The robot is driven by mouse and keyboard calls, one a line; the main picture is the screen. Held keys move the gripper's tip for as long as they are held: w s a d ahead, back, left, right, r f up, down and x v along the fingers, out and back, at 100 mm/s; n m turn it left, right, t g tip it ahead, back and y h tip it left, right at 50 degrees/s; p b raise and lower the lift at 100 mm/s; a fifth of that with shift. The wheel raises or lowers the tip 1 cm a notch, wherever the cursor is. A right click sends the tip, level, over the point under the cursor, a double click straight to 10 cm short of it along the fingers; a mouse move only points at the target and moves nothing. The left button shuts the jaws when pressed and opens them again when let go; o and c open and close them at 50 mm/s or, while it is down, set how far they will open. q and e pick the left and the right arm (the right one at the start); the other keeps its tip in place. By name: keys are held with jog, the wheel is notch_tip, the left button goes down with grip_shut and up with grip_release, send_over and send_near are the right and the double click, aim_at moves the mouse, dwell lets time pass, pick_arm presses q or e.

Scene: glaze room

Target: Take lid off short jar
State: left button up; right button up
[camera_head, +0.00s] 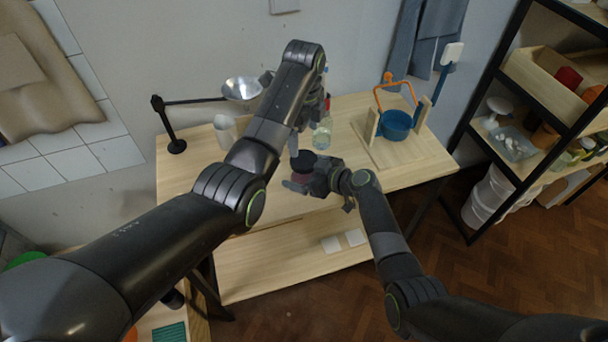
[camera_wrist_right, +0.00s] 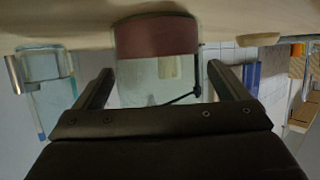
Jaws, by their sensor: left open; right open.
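The short jar (camera_wrist_right: 158,70) is clear glass with a dark red band of contents at its base. In the right wrist view the table is at the top, so the picture is upside down. Its dark round lid (camera_head: 303,157) shows from above in the head view. My right gripper (camera_head: 297,182) comes from the right at the jar. Its open fingers (camera_wrist_right: 160,88) stand either side of the glass; contact cannot be told. My left gripper (camera_head: 308,130) is open above and behind the lid, partly hidden by my own arm.
Another glass jar (camera_head: 322,136) stands just behind. A wooden frame with a blue pot (camera_head: 396,125) is at the right. The table's front edge is near.

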aim_at(304, 159)
jog(key=shift+c, duration=0.3)
jog(key=c, duration=1.9)
pick_arm(q)
jog(key=m, duration=0.8)
jog(key=shift+m, duration=0.3)
jog(key=shift+f, duration=4)
